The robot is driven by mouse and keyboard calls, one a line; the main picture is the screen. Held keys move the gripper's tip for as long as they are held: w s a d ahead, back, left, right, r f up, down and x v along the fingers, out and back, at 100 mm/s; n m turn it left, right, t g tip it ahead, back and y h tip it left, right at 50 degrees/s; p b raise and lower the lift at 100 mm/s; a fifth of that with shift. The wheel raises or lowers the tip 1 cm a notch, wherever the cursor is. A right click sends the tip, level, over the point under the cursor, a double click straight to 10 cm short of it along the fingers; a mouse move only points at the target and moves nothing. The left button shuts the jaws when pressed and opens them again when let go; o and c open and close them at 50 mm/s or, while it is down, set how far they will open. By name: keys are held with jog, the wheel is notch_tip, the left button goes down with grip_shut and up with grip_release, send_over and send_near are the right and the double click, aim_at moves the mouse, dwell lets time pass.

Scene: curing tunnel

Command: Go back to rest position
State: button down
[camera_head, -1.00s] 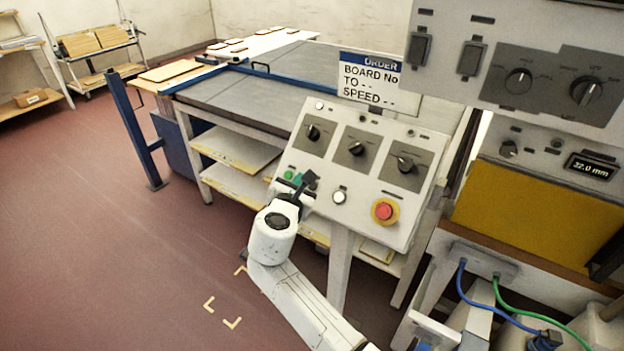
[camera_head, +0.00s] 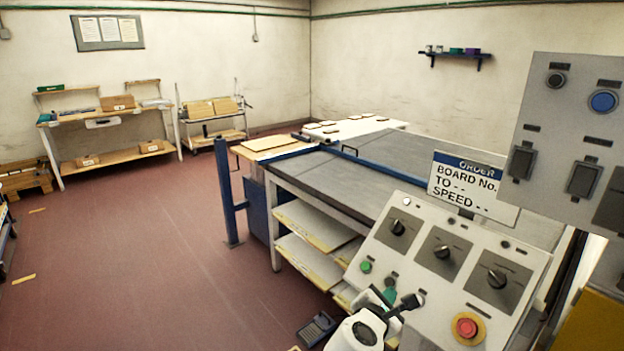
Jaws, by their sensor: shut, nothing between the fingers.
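My gripper (camera_head: 408,304) is at the bottom of the view, dark-fingered, at the end of my white arm. It is shut and empty. It stands in front of the lower left part of the sloping control panel (camera_head: 458,268), near the green buttons. I cannot tell whether it touches the panel. The panel carries three black rotary knobs and a red emergency button (camera_head: 466,327) on a yellow ring. Most of my arm is below the picture edge.
A grey-topped conveyor table (camera_head: 335,183) with shelves stands behind the panel. A blue post (camera_head: 227,190) rises at its left end. A switch cabinet (camera_head: 575,140) is at the right. A dark device (camera_head: 317,328) lies low, left of my gripper. Red floor (camera_head: 140,260) at the left is largely clear.

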jog(key=s+d+f+m+g+y, duration=0.1)
jog(key=s+d+f+m+g, duration=0.15)
jog(key=s+f+m, duration=0.4)
jog(key=s+d+f+m+g+y, duration=0.1)
jog(key=s+d+f+m+g, duration=0.15)
jog(key=s, duration=0.75)
jog(key=s+d+f+m+g+y, duration=0.1)
jog(key=s+d+f+m+g, duration=0.15)
jog(key=s+f+m, duration=0.45)
jog(key=s+m+g+y, duration=0.3)
jog(key=s+m+y, duration=0.2)
jog(key=s, duration=1.6)
jog(key=r+m, duration=0.1)
jog(key=m, duration=0.1)
jog(key=shift+s+a+m, duration=0.2)
jog(key=shift+a+m, duration=0.1)
jog(key=shift+a, duration=0.1)
